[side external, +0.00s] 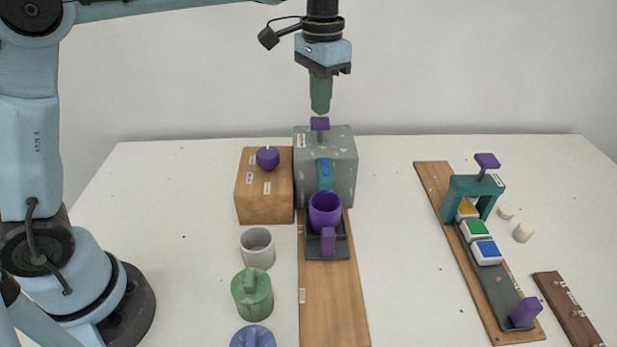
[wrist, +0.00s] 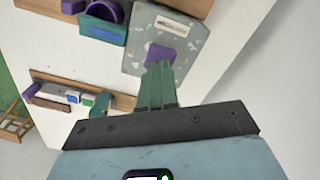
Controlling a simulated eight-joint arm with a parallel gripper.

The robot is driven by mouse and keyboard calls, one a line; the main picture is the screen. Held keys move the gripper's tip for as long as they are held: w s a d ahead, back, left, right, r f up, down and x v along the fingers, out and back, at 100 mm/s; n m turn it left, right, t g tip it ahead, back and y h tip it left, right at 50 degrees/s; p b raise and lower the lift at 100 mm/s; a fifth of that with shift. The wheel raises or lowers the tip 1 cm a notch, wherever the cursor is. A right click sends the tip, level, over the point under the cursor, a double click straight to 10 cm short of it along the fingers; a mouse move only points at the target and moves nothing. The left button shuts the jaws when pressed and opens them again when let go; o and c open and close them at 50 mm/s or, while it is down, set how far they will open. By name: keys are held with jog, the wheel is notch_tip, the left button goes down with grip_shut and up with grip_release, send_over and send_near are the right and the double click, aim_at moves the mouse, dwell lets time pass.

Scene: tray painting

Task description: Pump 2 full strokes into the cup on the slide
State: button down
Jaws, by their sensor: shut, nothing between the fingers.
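My gripper (side external: 320,108) is shut and empty, its green fingers pointing down just above the purple pump knob (side external: 320,124). In the wrist view the fingertips (wrist: 158,66) lie beside the purple knob (wrist: 163,53) in the picture; I cannot tell if they touch. The knob stands up on a short stem from the speckled grey pump box (side external: 345,143). A teal spout (side external: 326,175) with a blue panel is on the box's front. A purple cup (side external: 325,208) stands under the spout on the dark slide (side external: 341,245), which sits on a wooden rail (side external: 330,300).
A wooden box (side external: 263,198) with a purple knob (side external: 267,158) stands left of the pump. A teal-arched stamping board (side external: 473,188) with coloured blocks is at right.

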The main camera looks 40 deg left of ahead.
aim_at(320, 121)
jog(key=shift+f, duration=2.2)
jog(key=shift+r, duration=2.2)
jog(key=shift+f, duration=0.15)
jog(key=shift+f, duration=0.35)
